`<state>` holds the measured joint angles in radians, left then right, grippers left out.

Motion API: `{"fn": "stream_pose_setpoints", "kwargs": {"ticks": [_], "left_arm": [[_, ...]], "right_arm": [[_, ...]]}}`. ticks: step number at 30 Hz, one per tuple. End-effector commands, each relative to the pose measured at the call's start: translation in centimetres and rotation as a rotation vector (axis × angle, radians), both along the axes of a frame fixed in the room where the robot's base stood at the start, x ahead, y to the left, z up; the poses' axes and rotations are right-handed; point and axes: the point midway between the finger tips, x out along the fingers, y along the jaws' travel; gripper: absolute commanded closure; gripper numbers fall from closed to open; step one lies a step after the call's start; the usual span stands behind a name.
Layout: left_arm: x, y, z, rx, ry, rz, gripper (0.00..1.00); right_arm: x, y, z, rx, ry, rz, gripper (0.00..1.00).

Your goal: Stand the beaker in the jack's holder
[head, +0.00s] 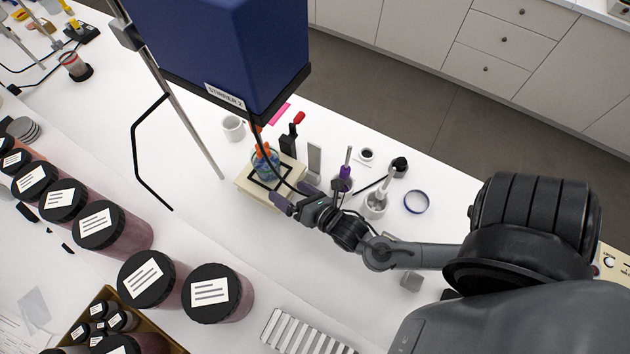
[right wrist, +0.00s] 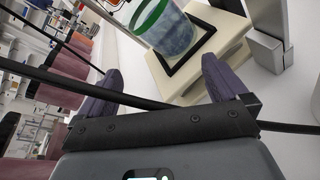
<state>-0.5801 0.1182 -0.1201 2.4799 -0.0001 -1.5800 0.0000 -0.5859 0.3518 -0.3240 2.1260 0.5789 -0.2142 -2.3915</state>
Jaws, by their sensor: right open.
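The beaker (head: 266,166) looks bluish in the head view, with some orange at its top. In the right wrist view the beaker (right wrist: 170,32) shows a green rim. It is on the cream jack top (head: 243,181), at the black square holder frame (right wrist: 203,49). I cannot tell whether its base is fully inside the frame. My right gripper (head: 292,194) is open and empty, at the near right edge of the jack, apart from the beaker. In the right wrist view its fingers (right wrist: 160,74) point toward the jack and beaker. My left gripper is out of view.
A blue stirrer box (head: 222,50) hangs above the jack beside a metal rod (head: 183,115). A dark cable crosses near my right fingers. A white mug (head: 233,128) stands behind; several dark-lidded jars (head: 210,292) stand at the front left. White table is clear between.

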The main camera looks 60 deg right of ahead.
Motion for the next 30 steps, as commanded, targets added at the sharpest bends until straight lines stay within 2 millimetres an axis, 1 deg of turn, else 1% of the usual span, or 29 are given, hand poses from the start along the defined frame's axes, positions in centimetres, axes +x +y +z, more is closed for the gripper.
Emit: {"fn": "stream_pose_setpoints", "kwargs": {"ticks": [1,6,9,11,12,15,19,21,24,27,30], "left_arm": [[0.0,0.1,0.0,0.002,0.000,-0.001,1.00],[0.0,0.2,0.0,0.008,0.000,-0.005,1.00],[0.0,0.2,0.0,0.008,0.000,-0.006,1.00],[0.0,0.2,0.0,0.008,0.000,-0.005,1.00],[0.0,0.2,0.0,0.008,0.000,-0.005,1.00],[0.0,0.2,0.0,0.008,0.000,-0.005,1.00],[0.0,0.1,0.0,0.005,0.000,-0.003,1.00],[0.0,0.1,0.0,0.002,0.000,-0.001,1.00],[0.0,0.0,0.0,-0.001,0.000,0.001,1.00],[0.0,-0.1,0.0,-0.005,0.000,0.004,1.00],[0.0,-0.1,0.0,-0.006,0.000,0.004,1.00]], "right_arm": [[0.0,0.5,-0.2,0.151,0.037,-0.031,0.00],[-0.8,2.6,-1.2,0.691,0.193,-0.207,0.00],[-1.8,3.7,-1.5,0.971,0.285,-0.361,0.00],[-2.6,4.2,-1.5,1.122,0.333,-0.471,0.00],[-3.2,4.6,-1.5,1.216,0.362,-0.554,0.00],[-4.9,5.2,-1.4,1.415,0.416,-0.773,0.00],[-7.1,5.6,-0.9,1.594,0.438,-1.059,0.00],[-8.2,5.6,-0.7,1.655,0.430,-1.197,0.00],[-9.5,5.6,-0.3,1.714,0.404,-1.357,0.00],[-10.3,5.5,-0.1,1.744,0.377,-1.466,0.00],[-10.9,5.4,0.1,1.760,0.359,-1.528,0.00]]}}
